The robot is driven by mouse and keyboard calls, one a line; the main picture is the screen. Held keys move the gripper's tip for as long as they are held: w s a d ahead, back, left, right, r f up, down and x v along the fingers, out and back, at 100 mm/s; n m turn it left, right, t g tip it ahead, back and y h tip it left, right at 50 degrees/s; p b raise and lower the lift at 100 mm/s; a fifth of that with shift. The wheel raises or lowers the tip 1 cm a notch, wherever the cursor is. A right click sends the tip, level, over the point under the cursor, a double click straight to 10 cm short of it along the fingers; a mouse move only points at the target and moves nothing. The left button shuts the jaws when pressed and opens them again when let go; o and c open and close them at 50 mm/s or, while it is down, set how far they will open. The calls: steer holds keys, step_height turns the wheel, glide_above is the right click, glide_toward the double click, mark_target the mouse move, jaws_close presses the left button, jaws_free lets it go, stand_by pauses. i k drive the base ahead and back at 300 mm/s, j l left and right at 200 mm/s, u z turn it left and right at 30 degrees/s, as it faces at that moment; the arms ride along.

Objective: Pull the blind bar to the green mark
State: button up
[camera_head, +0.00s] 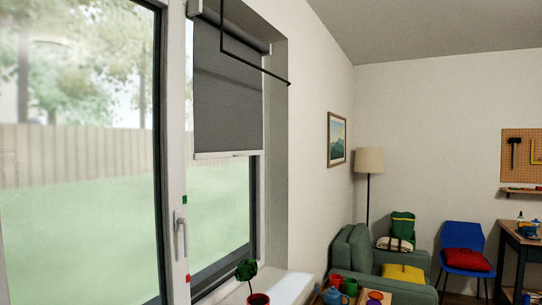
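The blind bar (228,154) is a thin white bar along the bottom edge of the grey roller blind (228,105). It hangs level across the right window pane, roughly halfway down, with a small dark tab at its middle. The green mark (184,199) is a small square on the white window frame, lower in the picture than the bar and to its left. A red mark (187,278) sits further down the same frame. My gripper is not in view.
A potted plant (247,270) stands on the sill below the blind. A thin black rod (255,68) crosses in front of the upper blind. A green armchair (350,255) stands at the right.

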mark_target(219, 131)
steer(key=i+l, duration=0.15)
steer(key=i, duration=0.2)
steer(key=i+l, duration=0.15)
steer(key=i, duration=0.2)
steer(key=i+l, duration=0.2)
steer(key=i, duration=0.15)
